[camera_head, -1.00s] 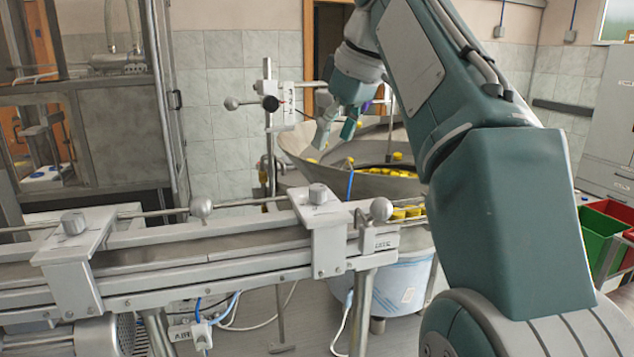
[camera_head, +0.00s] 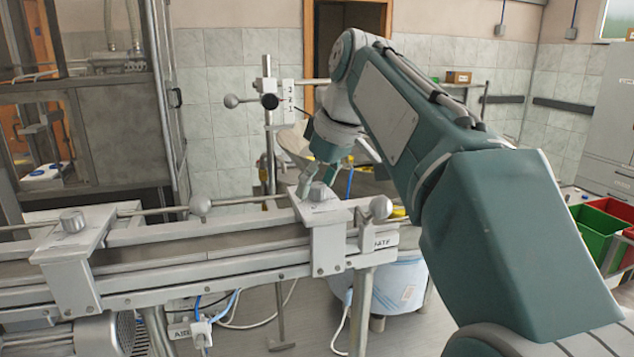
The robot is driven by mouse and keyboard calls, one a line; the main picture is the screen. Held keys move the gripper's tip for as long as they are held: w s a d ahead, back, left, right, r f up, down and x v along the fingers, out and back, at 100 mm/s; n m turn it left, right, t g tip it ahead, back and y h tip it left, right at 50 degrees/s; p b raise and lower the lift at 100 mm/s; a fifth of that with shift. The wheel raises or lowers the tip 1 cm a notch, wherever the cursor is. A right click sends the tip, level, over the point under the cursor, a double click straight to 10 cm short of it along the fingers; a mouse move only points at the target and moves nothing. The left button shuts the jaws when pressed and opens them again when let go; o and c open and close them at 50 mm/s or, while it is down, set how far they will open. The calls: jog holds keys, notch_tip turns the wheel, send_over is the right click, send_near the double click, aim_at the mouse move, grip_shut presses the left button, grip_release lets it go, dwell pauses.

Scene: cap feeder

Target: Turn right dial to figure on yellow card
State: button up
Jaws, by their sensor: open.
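The right dial (camera_head: 318,191) is a short grey metal knob on top of the right bracket (camera_head: 329,236) of the conveyor. My gripper (camera_head: 316,183) is open and points down at this dial, with its fingertips close above or around it; contact cannot be told. A similar left dial (camera_head: 73,221) stands on the left bracket (camera_head: 70,268). A white card with figures (camera_head: 289,95) hangs on the upright post behind. The figures around the dials are too small to read. I cannot make out a yellow card.
The conveyor rail (camera_head: 200,255) runs across the front, with a ball-ended knob (camera_head: 380,207) just right of the right dial. The post (camera_head: 268,130) with its black knob stands behind my gripper. Green (camera_head: 594,240) and red (camera_head: 612,208) bins are at the far right.

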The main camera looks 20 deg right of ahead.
jog(key=shift+d, duration=0.15)
grip_shut()
jog(key=shift+m, duration=0.4)
jog(key=m+h, duration=0.1)
jog(key=m, duration=0.1)
jog(key=m+h, duration=0.1)
jog(key=m, duration=0.2)
jog(key=shift+f+m+t, duration=0.1)
jog(key=shift+m+t, duration=0.2)
jog(key=shift+t, duration=0.1)
jog(key=m+h, duration=0.1)
jog(key=m, duration=0.2)
jog(key=m+h, duration=0.1)
jog(key=m, duration=0.2)
jog(key=shift+a+g+h, duration=0.2)
jog(key=shift+g+h, duration=0.1)
jog(key=m+g+h, duration=0.1)
jog(key=m, duration=0.5)
jog(key=shift+m+g+h, duration=0.3)
jog(key=shift+g+h, duration=0.1)
jog(key=m+g, duration=0.1)
jog(key=m, duration=0.2)
jog(key=m+g, duration=0.1)
jog(key=m, duration=0.1)
jog(key=shift+w+m, duration=0.1)
jog(key=shift+m, duration=0.3)
